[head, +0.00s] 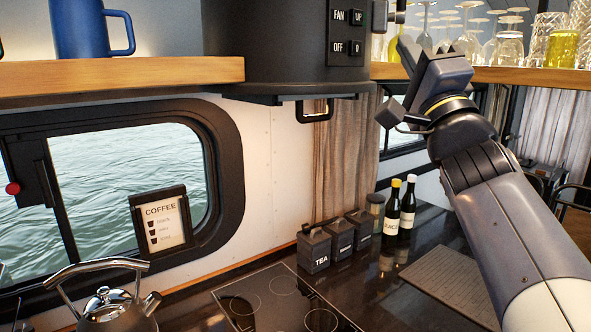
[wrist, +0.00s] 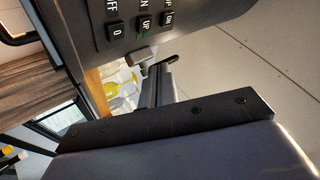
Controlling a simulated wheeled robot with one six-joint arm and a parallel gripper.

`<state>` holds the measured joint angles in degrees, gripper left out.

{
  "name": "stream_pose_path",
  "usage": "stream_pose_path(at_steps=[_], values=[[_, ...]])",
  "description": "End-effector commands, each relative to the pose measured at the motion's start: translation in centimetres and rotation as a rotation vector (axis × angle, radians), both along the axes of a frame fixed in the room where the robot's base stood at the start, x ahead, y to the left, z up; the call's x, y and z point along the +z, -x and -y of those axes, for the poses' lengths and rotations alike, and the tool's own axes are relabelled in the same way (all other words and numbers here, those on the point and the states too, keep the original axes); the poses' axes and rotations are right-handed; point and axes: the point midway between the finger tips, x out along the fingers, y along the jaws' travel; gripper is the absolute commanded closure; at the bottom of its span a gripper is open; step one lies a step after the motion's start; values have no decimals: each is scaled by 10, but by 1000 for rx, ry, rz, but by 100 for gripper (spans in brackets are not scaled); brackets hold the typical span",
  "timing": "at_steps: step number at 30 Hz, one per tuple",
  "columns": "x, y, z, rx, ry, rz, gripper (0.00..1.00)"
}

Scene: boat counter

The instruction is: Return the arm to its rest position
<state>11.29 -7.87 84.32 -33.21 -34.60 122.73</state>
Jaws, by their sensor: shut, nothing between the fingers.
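My gripper (head: 407,48) is raised at the upper right of the head view, just to the right of the black hood (head: 285,45). Its fingers are together with nothing between them. In the wrist view the gripper (wrist: 156,80) points toward the hood's lower edge, near the button panel (wrist: 145,22). That panel (head: 346,32) has FAN, UP, OFF and 0 labels in the head view. I cannot tell how close the fingertips are to the hood. My arm (head: 500,215) reaches up from the lower right corner.
A wooden shelf with glasses (head: 505,45) runs behind my gripper. A blue mug (head: 80,28) stands on the left shelf. Below are a kettle (head: 117,308), a cooktop (head: 270,300), dark canisters (head: 314,250) and two bottles (head: 408,205) on the counter.

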Motion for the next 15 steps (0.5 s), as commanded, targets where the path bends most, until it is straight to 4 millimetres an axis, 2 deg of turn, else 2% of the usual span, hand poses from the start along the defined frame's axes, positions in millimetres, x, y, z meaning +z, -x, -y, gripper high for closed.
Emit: stream_pose_path(at_steps=[1,6,15], values=[[5,6,5,-4,0,0,100],[2,17,13,-2,-1,-1,100],[0,21,15,1,0,-2,100]])
